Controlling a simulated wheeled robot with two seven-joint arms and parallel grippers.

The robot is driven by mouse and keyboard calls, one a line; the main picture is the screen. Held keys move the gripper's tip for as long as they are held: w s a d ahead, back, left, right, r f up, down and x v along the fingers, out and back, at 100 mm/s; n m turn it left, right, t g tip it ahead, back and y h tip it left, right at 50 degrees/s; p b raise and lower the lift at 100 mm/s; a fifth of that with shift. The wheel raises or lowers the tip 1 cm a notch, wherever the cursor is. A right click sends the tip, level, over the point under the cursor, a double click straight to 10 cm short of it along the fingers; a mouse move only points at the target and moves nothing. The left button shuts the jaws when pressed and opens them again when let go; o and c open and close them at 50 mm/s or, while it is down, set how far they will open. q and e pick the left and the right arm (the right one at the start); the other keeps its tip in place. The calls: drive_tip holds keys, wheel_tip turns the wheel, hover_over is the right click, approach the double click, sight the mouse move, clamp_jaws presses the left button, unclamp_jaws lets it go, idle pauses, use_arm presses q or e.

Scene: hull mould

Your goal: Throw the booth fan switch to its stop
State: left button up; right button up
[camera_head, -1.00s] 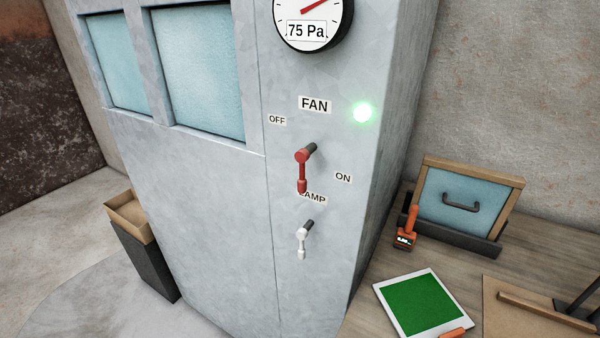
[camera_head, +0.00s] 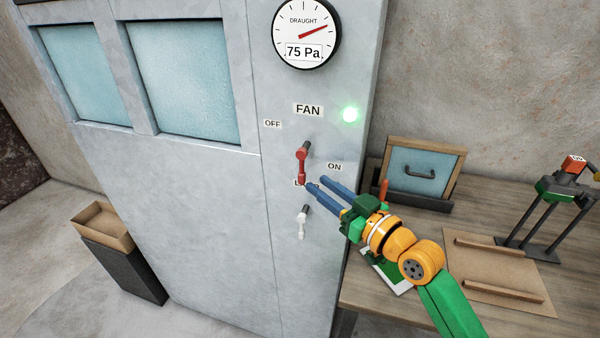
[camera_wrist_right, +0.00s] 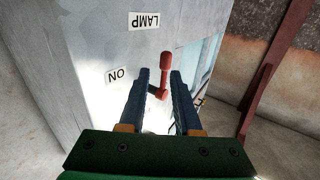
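The red fan switch lever (camera_head: 302,165) on the grey booth panel hangs down from its dark pivot, below the FAN label. It lies between the OFF label (camera_head: 272,124) at upper left and the ON label (camera_head: 334,167) at right. My right gripper (camera_head: 316,184) has its blue fingers apart, close to the lever's lower end. In the right wrist view the lever (camera_wrist_right: 165,75) shows between the open fingertips (camera_wrist_right: 160,80); I cannot tell whether they touch it. My left gripper is not in view.
A white lamp switch (camera_head: 302,222) sits just below the fan lever. A green light (camera_head: 350,114) glows beside the FAN label, and the gauge (camera_head: 306,32) reads 75 Pa. A wooden bench (camera_head: 370,292) with a framed filter (camera_head: 424,172) stands at right.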

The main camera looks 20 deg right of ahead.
sight(304, 177)
drive_tip(key=x, duration=0.3)
drive_tip(key=a+p+x, duration=0.1)
drive_tip(key=x, duration=0.2)
drive_tip(key=shift+s+r, duration=0.2)
drive_tip(key=shift+s, duration=0.05)
drive_tip(key=shift+w+d+f, duration=0.1)
drive_tip(key=shift+w+f, duration=0.05)
drive_tip(key=shift+w, duration=0.05)
drive_tip(key=shift+d, duration=0.15)
drive_tip(key=shift+s, duration=0.1)
clamp_jaws()
idle(0.5)
